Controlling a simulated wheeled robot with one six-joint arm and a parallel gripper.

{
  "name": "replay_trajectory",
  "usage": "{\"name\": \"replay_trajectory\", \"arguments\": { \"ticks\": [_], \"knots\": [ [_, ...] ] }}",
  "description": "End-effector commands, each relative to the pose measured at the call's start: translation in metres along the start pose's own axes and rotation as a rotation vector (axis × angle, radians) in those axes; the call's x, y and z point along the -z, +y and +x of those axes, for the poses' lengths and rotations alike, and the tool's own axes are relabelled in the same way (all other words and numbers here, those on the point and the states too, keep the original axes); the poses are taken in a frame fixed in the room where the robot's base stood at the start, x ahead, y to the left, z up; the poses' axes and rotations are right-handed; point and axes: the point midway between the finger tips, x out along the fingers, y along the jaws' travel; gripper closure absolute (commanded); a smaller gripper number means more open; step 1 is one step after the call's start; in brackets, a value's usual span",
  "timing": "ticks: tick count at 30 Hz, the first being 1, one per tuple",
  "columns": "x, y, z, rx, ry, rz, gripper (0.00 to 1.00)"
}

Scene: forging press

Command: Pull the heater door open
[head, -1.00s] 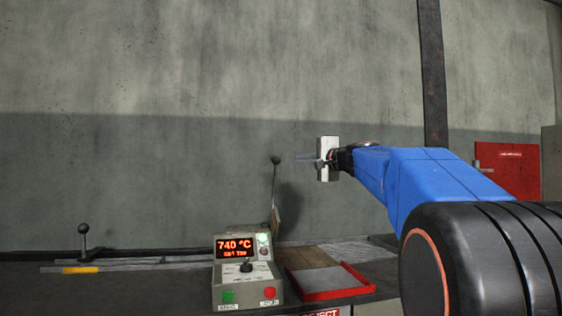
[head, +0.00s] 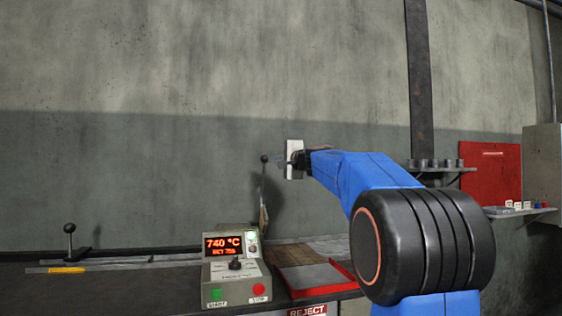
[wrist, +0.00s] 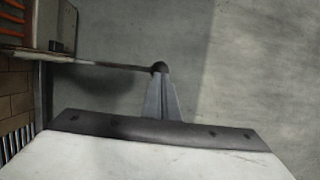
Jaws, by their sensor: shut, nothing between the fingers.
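A thin upright lever with a black ball knob (head: 264,158) stands at the back of the bench in the head view. In the wrist view its rod runs in from the left and its ball (wrist: 160,67) lies at the fingertips. My gripper (head: 281,162) is just right of the knob in the head view. Its grey fingers (wrist: 161,90) are shut and empty; whether they touch the ball I cannot tell. A pale panel (wrist: 22,52) at the rod's left end, beside orange glowing bars (wrist: 12,14), may be the heater door; the head view shows no clear door.
A control box (head: 236,270) reading 740 °C and a red tray (head: 311,280) sit on the bench. Another ball-topped lever (head: 70,238) stands at left. A shelf (head: 440,170), red panel (head: 490,168) and grey cabinet (head: 543,165) are at right. The wall left of the knob is clear.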

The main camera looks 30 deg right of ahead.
Motion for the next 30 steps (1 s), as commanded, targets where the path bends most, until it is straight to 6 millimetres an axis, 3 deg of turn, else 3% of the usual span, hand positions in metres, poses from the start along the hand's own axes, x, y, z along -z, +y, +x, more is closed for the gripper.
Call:
{"name": "replay_trajectory", "arguments": {
  "ticks": [6, 20, 30],
  "knots": [
    [0.0, 0.0, 0.015, 0.0, -0.001, -0.001, 1.0],
    [0.001, -0.001, 0.019, 0.0, -0.001, 0.0, 1.0],
    [0.015, -0.02, 0.063, 0.0, -0.001, -0.001, 1.0]
  ]
}}
